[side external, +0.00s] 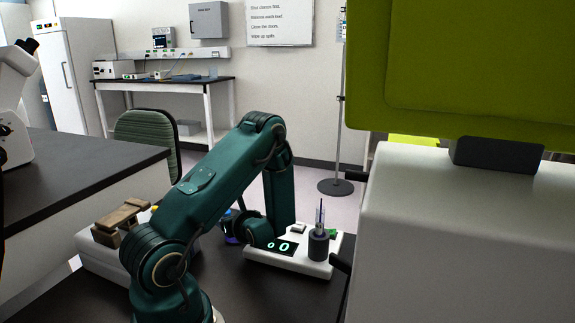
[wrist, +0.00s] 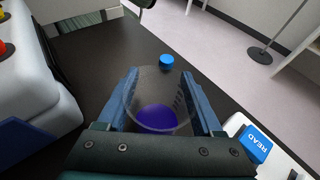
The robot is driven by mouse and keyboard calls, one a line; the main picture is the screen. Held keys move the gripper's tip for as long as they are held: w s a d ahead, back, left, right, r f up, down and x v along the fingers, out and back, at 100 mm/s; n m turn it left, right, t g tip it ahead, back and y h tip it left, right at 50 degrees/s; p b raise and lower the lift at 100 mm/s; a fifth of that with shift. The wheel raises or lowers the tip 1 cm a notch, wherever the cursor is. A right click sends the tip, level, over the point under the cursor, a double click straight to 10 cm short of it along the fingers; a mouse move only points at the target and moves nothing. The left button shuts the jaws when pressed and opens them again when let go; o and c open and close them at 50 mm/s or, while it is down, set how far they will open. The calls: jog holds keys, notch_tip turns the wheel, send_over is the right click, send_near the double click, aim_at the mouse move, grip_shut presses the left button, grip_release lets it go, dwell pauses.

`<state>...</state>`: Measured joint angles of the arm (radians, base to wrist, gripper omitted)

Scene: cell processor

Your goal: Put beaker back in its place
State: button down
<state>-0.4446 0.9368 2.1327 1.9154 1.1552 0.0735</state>
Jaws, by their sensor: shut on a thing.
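A clear glass beaker (wrist: 157,95) with purple liquid at its bottom sits between the two blue fingers of my gripper (wrist: 160,100) in the wrist view. The fingers are closed against its sides. In the side view my gripper (side external: 233,226) is mostly hidden behind my arm, and a bit of purple shows there, left of the white device. I cannot tell whether the beaker touches the dark bench. The beaker's place cannot be made out.
A white device (side external: 288,266) with green digits and a dark holder (side external: 318,246) stands at the right. Its blue READ button (wrist: 257,144) is close to my right finger. A pale machine (wrist: 38,75) is at left. A small blue round object (wrist: 167,61) lies beyond the beaker.

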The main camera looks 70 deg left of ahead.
jog(key=shift+f, duration=0.1)
jog(key=shift+c, duration=0.2)
grip_release()
